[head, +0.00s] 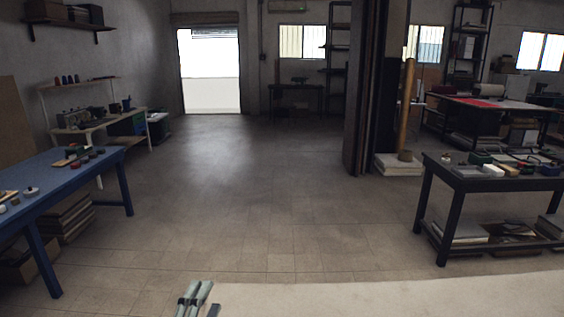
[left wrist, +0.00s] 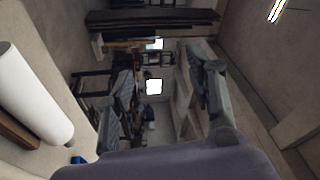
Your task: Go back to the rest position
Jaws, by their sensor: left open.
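My left gripper (head: 197,288) shows at the bottom edge of the head view, left of centre. Its grey-green fingers point up and away, with dark bands on them. It is open and nothing shows between the fingers. Grey-green gripper parts (left wrist: 207,85) also show in the left wrist view, which is turned sideways. My right gripper is in neither view.
A pale tabletop (head: 400,297) fills the lower right foreground. A blue workbench (head: 60,190) with small items stands at left, a dark workbench (head: 510,183) with tools at right. Open floor (head: 250,190) leads to a bright doorway (head: 210,75). A white roll (left wrist: 32,95) lies in the left wrist view.

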